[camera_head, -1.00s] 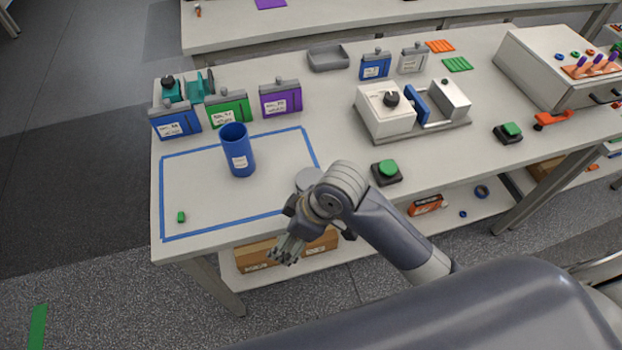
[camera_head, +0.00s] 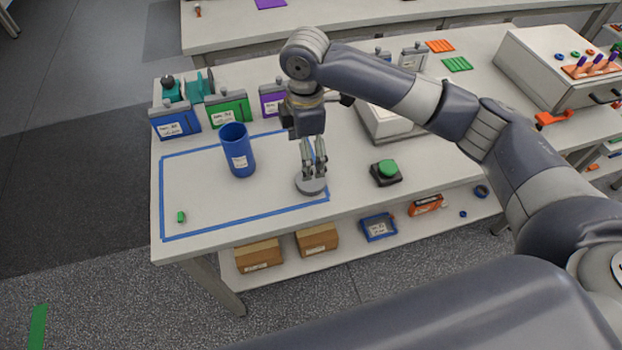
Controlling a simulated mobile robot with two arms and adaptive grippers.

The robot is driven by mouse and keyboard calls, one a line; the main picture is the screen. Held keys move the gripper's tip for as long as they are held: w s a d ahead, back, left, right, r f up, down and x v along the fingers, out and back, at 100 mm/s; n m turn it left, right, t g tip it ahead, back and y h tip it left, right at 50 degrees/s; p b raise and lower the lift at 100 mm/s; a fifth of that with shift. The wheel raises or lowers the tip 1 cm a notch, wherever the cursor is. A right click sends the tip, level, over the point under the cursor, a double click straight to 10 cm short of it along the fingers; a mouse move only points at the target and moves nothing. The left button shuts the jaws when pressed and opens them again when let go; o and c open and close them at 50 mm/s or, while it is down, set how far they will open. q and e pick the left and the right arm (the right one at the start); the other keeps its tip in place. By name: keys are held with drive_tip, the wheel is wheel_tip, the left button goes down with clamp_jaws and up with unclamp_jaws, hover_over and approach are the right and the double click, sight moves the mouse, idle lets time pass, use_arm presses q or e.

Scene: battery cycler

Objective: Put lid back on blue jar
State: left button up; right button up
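The blue jar (camera_head: 238,152) stands upright and uncovered inside the blue tape outline, with a white label on its front. A round grey lid (camera_head: 310,186) is at the table's front side, by the right end of the outline. My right gripper (camera_head: 314,172) points down directly over the lid, its fingertips at the lid's top. A narrow gap shows between the fingers; whether they grip the lid is too small to tell. The fingers hide the lid's middle. My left gripper is not in view.
Green (camera_head: 228,108), blue (camera_head: 175,123) and purple (camera_head: 272,101) labelled containers stand behind the jar. A small green piece (camera_head: 181,217) lies at the outline's left. A green-topped button (camera_head: 387,169) is right of the lid.

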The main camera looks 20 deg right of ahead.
drive_tip(key=shift+w+d+r, duration=0.2)
drive_tip(key=shift+d+r, duration=0.1)
drive_tip(key=shift+d, duration=0.05)
drive_tip(key=shift+f+p, duration=0.55)
drive_tip(key=shift+f, duration=2.25)
drive_tip(key=shift+f+p, duration=0.3)
drive_tip(key=shift+f, duration=0.05)
wheel_tip(320, 180, down, 4)
drive_tip(key=shift+r+p, duration=0.15)
drive_tip(key=shift+p, duration=0.55)
drive_tip(key=shift+w+f, duration=0.1)
drive_tip(key=shift+f, duration=0.3)
